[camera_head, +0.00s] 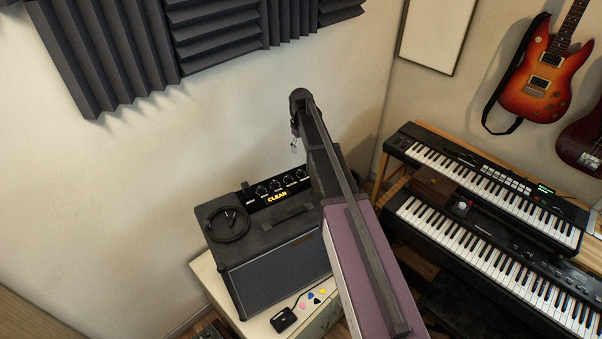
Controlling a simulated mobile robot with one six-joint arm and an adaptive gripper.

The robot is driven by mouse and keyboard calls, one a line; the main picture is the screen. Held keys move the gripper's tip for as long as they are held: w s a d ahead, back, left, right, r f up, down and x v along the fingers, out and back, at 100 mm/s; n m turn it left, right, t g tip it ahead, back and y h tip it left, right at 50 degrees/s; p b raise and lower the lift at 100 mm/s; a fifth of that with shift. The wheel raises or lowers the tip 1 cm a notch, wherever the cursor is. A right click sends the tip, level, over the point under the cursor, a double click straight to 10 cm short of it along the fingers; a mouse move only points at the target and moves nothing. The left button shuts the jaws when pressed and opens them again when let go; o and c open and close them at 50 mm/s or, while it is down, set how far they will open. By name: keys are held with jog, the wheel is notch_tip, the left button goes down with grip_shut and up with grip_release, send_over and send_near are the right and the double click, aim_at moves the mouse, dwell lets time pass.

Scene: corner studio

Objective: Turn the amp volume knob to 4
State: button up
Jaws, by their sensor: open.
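The amp (276,265) is a dark box on a pale cabinet, with a lit "CLEAN" label on its top panel. A row of small knobs (276,185) runs along that panel. Which knob is volume, and its setting, are too small to read. My arm crosses the right side of the amp and hides the panel's right end. My gripper (295,145) shows only as a small part below the arm's far end, above the panel in the picture. It is open, and no object shows in it. I cannot tell its distance from the knobs.
A coiled cable (226,224) lies on the amp's top left. A small black pedal (284,320) and several coloured picks (317,297) lie on the pale cabinet (213,281) in front. Two keyboards (480,168) stand at right. Foam panels and guitars hang on the walls.

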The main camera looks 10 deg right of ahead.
aim_at(301, 171)
jog(key=shift+f+b, duration=5.5)
jog(key=shift+f, duration=0.25)
grip_shut()
